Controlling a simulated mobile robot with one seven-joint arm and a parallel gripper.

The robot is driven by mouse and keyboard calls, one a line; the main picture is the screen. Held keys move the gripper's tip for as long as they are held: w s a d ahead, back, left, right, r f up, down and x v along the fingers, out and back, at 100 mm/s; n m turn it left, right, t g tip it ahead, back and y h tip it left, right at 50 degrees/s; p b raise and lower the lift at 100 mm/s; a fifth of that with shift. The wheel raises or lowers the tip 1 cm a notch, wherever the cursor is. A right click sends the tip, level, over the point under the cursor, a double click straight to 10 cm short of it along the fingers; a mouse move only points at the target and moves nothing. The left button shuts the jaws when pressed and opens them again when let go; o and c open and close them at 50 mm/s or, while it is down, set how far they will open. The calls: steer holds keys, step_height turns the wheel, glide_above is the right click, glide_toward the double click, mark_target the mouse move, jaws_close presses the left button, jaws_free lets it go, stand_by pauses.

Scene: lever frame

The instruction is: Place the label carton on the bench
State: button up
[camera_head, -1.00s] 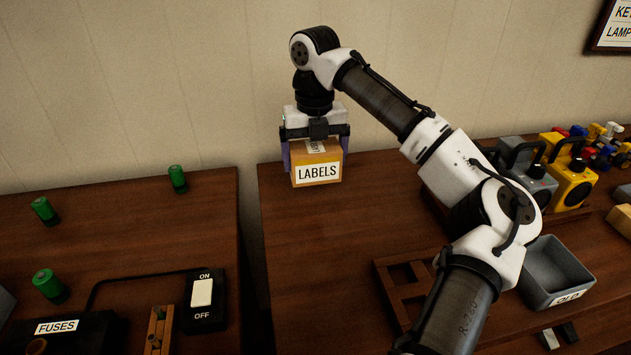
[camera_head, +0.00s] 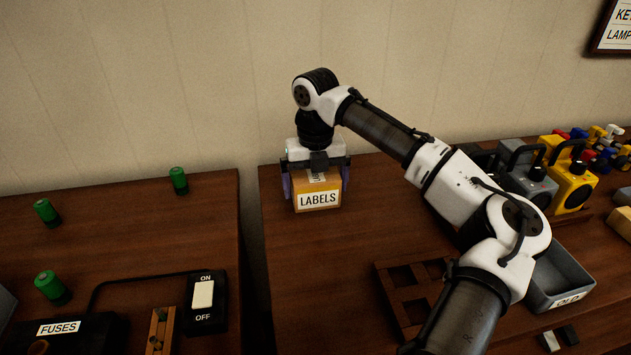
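The label carton (camera_head: 318,200) is a small tan box with a white "LABELS" sign on its front. It is upright at the back left of the brown bench (camera_head: 310,265). My gripper (camera_head: 316,183) points straight down over it, with one purple finger at each side, shut on the carton. The carton's underside is very close to or on the bench top; I cannot tell whether it touches. The gripper body hides part of the carton's top.
A wooden rack (camera_head: 405,295) and a grey "OLD" bin (camera_head: 560,275) stand to the right, partly behind my arm. Grey and yellow lamps (camera_head: 572,187) stand at the back right. A gap separates the left table, which holds a switch (camera_head: 205,300). The bench in front of the carton is clear.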

mark_target(315, 175)
step_height(315, 175, up, 12)
steer(key=shift+r, duration=0.15)
stand_by(0.5)
